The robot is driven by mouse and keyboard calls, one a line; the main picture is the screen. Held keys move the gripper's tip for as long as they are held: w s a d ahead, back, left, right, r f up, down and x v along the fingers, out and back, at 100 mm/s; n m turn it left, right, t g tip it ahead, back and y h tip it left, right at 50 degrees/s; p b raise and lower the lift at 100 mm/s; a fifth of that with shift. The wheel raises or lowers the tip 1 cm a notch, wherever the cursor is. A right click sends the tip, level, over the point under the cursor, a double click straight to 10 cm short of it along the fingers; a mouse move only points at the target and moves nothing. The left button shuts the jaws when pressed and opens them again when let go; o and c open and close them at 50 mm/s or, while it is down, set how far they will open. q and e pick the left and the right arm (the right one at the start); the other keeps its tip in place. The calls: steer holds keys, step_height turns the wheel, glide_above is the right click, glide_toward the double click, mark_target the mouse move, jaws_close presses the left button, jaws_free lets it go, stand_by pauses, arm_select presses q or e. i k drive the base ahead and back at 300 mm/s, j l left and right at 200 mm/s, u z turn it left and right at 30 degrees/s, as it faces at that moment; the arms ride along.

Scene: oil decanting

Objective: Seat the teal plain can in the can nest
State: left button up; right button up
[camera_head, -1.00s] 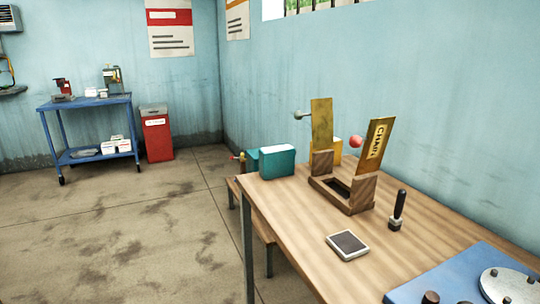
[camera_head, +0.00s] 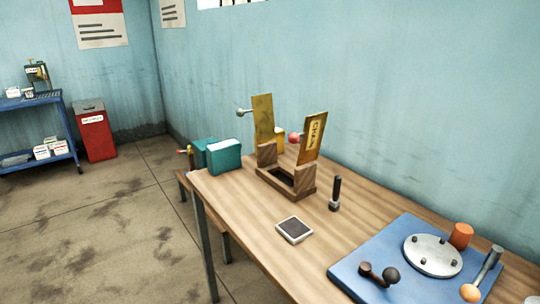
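A teal box-shaped can (camera_head: 226,158) with a pale top stands upright at the far left end of the wooden table. A second teal body (camera_head: 201,152) shows just behind it, with a small red and brass part at its left; it is partly hidden. I cannot tell for sure which is the plain can. A wooden frame (camera_head: 295,192) with a dark rectangular opening stands to the right of the teal can, with upright brass plates on it. I cannot tell whether this is the can nest. Neither of my grippers is in view.
On the wooden table (camera_head: 262,228) are a dark framed pad (camera_head: 294,230), a black-handled stamp (camera_head: 336,193) and a blue plate (camera_head: 375,262) with a metal disc and knobs. A red bin (camera_head: 95,135) and blue cart (camera_head: 40,110) stand at the left. Floor left of the table is open.

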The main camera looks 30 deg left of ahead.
mark_target(299, 184)
steer(key=i+j+z, duration=0.1)
steer(key=j+z, duration=0.25)
steer(key=j, duration=0.25)
steer(key=j+z, duration=0.35)
steer(key=j, duration=0.2)
steer(key=j+z, duration=0.4)
steer(key=j, duration=0.2)
steer(key=k, duration=0.05)
